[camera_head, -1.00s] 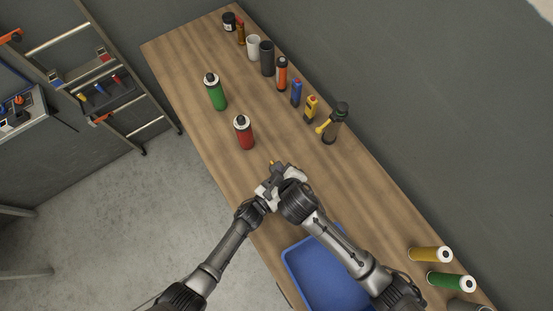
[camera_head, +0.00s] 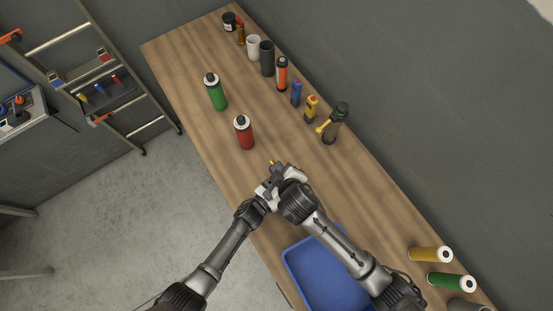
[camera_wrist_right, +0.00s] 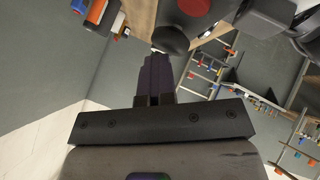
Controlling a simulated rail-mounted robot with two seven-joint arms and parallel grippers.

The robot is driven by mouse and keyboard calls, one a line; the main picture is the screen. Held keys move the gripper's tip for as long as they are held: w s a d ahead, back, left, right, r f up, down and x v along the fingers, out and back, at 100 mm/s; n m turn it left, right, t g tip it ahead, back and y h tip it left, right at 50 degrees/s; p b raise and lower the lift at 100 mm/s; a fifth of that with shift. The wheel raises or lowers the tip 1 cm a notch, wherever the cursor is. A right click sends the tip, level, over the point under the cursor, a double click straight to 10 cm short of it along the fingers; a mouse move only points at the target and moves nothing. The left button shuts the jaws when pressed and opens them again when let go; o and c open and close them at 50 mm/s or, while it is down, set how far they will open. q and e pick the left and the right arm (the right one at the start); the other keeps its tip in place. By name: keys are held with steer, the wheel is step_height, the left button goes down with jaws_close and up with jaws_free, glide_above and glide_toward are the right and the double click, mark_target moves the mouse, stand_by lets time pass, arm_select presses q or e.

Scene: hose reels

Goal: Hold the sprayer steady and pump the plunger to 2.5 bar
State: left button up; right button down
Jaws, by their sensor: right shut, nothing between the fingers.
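My right gripper (camera_head: 276,177) is shut and empty; in the right wrist view its dark fingers (camera_wrist_right: 157,62) lie together, tips close to a black rounded knob (camera_wrist_right: 170,39). I cannot tell whether they touch it. Beyond the knob is a dark round part with a red disc (camera_wrist_right: 196,7). My left gripper (camera_head: 266,192) is crowded against the right one above the bench's front edge; its jaws are hidden. A small yellow tip (camera_head: 272,163) shows by the grippers, perhaps part of a sprayer they cover. A dark bottle with a yellow nozzle (camera_head: 333,125) stands farther back.
A red bottle (camera_head: 244,133) and a green bottle (camera_head: 215,93) stand ahead on the wooden bench (camera_head: 185,65). Several cans and tools line the wall side. A blue tray (camera_head: 312,270) lies under my right arm.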

steer(key=shift+s+d+f, duration=0.15)
steer(key=shift+s+f, duration=0.1)
steer(key=shift+f, duration=0.4)
steer(key=shift+s+d+f, duration=0.1)
steer(key=shift+f, duration=0.45)
steer(key=shift+s, duration=0.1)
stand_by(0.4)
steer(key=shift+r, duration=3.4)
